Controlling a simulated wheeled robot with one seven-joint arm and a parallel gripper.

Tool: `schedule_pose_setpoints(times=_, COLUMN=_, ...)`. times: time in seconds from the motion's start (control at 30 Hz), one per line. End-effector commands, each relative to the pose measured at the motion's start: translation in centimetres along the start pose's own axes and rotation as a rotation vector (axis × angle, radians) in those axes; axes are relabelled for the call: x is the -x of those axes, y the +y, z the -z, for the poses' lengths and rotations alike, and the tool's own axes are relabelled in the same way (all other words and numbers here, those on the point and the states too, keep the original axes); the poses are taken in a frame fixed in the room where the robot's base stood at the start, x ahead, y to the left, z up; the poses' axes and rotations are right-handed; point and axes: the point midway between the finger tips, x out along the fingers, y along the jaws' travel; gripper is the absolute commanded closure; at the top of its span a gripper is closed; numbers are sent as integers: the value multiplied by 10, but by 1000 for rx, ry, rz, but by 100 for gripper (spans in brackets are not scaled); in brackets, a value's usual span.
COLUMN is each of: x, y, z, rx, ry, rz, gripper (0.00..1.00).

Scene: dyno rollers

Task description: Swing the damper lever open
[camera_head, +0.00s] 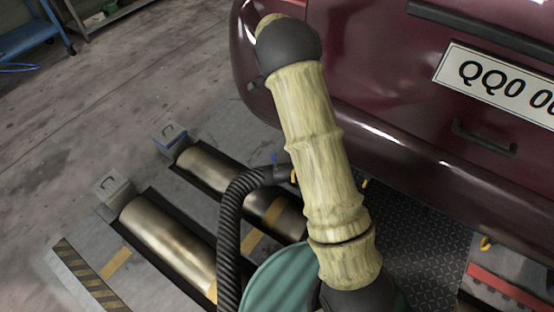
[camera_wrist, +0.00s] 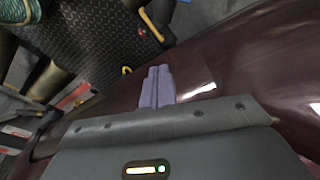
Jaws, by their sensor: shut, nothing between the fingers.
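The black ribbed hose (camera_head: 232,225) curves up and ends in a dark nozzle by the car's rear bumper. A small blue piece (camera_head: 275,158) stands up at that nozzle; it may be the damper lever, but it is too small to be sure. My arm covers what lies just right of the nozzle. My gripper (camera_wrist: 160,70) shows in the wrist view as two pale purple fingers, shut together and empty, in front of the dark red car (camera_wrist: 240,60). I cannot tell whether they touch it. My gripper is out of sight in the head view.
Metal rollers (camera_head: 165,243) lie in the floor at left, with small grey boxes (camera_head: 115,190) at their ends. A teal round thing (camera_head: 285,285) is at the bottom. An orange handle (camera_wrist: 151,25) rises from the tread plate (camera_wrist: 105,40). Open floor lies at left.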

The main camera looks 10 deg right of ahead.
Motion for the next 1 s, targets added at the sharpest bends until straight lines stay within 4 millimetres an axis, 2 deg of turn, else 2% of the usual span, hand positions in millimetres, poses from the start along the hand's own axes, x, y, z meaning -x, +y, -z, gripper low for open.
schedule_pose_setpoints(times=0.03, x=-27, y=-8, z=-4, rx=-25, ry=8, rz=-8, gripper=100)
schedule_pose_setpoints(times=0.27, x=-93, y=-39, z=-13, rx=-155, ry=47, rz=-40, gripper=100)
schedule_pose_setpoints(times=0.7, x=-217, y=-89, z=-47, rx=-379, ry=141, rz=-75, gripper=100)
schedule_pose_setpoints(times=0.83, x=-235, y=-97, z=-54, rx=-419, ry=160, rz=-77, gripper=100)
schedule_pose_setpoints(times=1.0, x=-238, y=-98, z=-54, rx=-438, ry=167, rz=-79, gripper=100)
